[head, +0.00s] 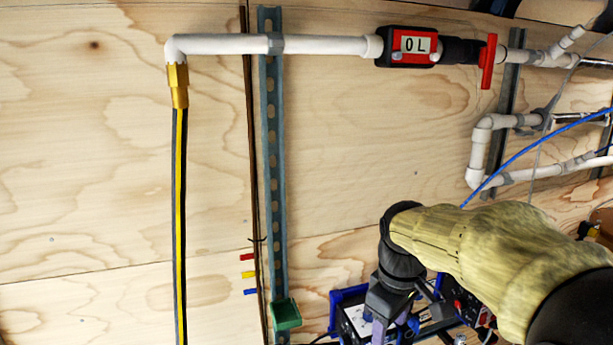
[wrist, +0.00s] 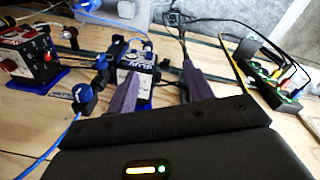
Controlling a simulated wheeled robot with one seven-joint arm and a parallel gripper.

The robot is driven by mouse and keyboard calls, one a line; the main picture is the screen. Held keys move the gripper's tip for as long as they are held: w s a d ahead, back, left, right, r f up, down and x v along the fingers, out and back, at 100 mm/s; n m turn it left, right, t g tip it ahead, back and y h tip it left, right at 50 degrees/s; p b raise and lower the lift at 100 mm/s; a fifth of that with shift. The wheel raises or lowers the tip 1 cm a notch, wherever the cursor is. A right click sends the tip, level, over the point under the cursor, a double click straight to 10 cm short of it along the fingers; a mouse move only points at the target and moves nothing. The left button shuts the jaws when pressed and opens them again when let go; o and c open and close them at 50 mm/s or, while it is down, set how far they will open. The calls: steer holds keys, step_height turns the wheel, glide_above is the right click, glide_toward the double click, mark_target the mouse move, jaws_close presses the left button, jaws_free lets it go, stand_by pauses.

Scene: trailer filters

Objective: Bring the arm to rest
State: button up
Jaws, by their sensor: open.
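My arm, in a yellowish sleeve (head: 470,250), reaches in from the lower right of the head view in front of the plywood wall. Its dark wrist points down. My gripper (wrist: 160,70) shows two purple-grey fingers set apart in the wrist view, open, with nothing held between them. In the head view only part of the gripper shows at the bottom edge, and its fingertips are hard to make out. A blue-framed device (wrist: 138,68) with a light face lies beyond the fingers in the wrist view; I cannot tell how far off it is.
White pipes with a red meter (head: 407,46) and a red valve handle (head: 488,62) run along the wall top. A yellow-black hose (head: 180,220) hangs at left. A red device (wrist: 28,58) and a board with cables (wrist: 268,78) flank the gripper.

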steer(key=s+f+m, duration=0.3)
steer(key=f+m, duration=0.1)
steer(key=f, duration=0.3)
steer(key=s+f+m+t, duration=0.1)
steer(key=s+f+m, duration=0.3)
steer(key=f, duration=0.3)
steer(key=shift+s+d+t, duration=0.15)
steer(key=shift+s+t, duration=0.1)
steer(key=shift+t, duration=0.05)
steer(key=shift+s, duration=0.15)
steer(key=shift+d, duration=0.1)
stand_by(1.0)
